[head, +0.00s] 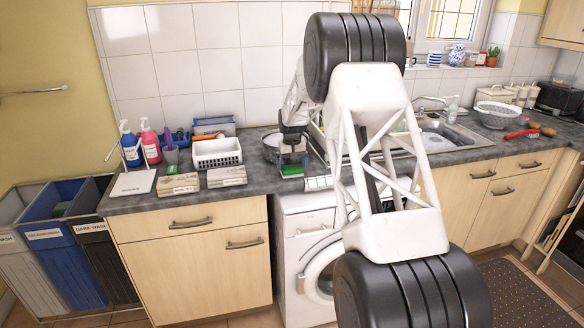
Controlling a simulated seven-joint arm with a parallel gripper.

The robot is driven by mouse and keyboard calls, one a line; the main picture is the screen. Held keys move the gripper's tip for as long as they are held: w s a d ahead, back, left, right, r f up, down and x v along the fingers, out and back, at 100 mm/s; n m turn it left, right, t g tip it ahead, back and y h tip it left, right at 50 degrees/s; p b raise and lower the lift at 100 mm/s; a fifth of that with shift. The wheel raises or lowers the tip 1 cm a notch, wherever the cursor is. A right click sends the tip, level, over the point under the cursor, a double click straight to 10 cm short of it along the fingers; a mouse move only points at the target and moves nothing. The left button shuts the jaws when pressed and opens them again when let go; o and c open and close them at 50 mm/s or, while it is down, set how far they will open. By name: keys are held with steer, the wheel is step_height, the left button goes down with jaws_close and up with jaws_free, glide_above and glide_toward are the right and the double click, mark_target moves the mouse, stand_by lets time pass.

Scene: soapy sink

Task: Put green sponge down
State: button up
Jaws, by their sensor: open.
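The green sponge (291,171) appears to lie on the grey counter (262,186), near its front edge above the washing machine. My gripper (293,160) points down directly over it. The fingers are apart, one on each side, close above or around the sponge. At this size I cannot tell whether they touch it. My white arm links cross the middle of the view and hide part of the counter to the right.
A white basket (217,153), folded cloths (227,177) and pump bottles (151,144) stand left of my gripper. The sink (440,137), a white colander (497,114) and a red brush (521,134) are to the right. A narrow counter strip is bare left of the sponge.

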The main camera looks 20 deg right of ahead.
mark_target(292, 168)
step_height(292, 168, up, 11)
stand_by(0.5)
steer(key=shift+f, duration=0.1)
stand_by(0.6)
steer(key=s+a+r, duration=0.2)
steer(key=s+r, duration=0.3)
steer(key=s, duration=0.6)
steer(key=s+a+r+t, duration=0.15)
steer(key=s+r, duration=0.25)
steer(key=s, duration=0.7)
steer(key=s+a+r, duration=0.2)
steer(key=s+r, duration=0.3)
steer(key=s, duration=0.6)
steer(key=s+a+f, duration=0.1)
steer(key=s+f, duration=0.2)
steer(key=s, duration=1.4)
steer(key=s+a+f+t, duration=0.1)
steer(key=s+f, duration=0.3)
steer(key=s, duration=1.2)
steer(key=shift+s+a, duration=0.4)
steer(key=shift+a, duration=0.25)
